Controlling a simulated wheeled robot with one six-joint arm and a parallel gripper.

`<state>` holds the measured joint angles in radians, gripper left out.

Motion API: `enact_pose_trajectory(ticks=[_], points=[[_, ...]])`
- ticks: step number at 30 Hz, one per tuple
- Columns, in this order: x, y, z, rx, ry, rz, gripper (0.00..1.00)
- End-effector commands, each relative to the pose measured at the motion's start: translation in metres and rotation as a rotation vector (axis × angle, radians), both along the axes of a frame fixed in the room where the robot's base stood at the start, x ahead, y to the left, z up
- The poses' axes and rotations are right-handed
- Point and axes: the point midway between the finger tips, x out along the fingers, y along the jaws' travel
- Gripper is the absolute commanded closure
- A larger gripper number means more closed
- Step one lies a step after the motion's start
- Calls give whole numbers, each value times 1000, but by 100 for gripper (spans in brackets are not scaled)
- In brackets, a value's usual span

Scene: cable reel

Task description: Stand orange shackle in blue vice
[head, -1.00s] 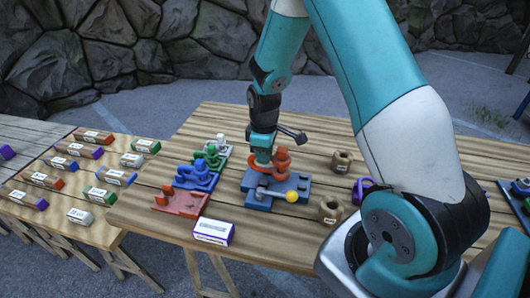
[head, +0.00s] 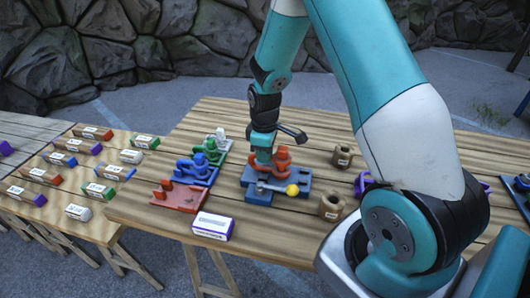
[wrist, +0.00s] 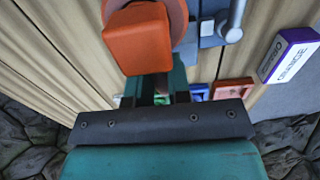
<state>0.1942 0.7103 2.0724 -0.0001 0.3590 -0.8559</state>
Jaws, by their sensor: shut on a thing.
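The orange shackle (head: 283,160) is above the blue vice (head: 263,198) on the wooden table. My gripper (head: 264,158) points down and is shut on the shackle. Whether the shackle touches the vice or sits between its jaws is hard to tell. The vice has a grey bar ending in a yellow knob (head: 293,190) at its front. In the wrist view, the orange shackle (wrist: 138,42) fills the space ahead of my fingers (wrist: 155,88) and hides much of the vice. Grey vice parts (wrist: 213,25) show to its right.
Left of the vice stand a red holder (head: 180,197), a blue one (head: 197,174) and a green one (head: 212,152). A white-purple labelled box (head: 212,226) lies in front. Brown cylinders (head: 332,206) and a purple piece (head: 362,184) are at right.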

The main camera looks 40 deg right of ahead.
Motion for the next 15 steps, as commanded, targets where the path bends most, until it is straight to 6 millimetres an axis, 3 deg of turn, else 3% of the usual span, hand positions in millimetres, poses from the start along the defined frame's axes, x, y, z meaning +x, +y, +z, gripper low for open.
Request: enact_pose_trajectory(ticks=[12,13,15], points=[[1,0,-5,-1,-2,1,100],[1,0,-5,-1,-2,1,80],[1,0,-5,-1,-2,1,64]])
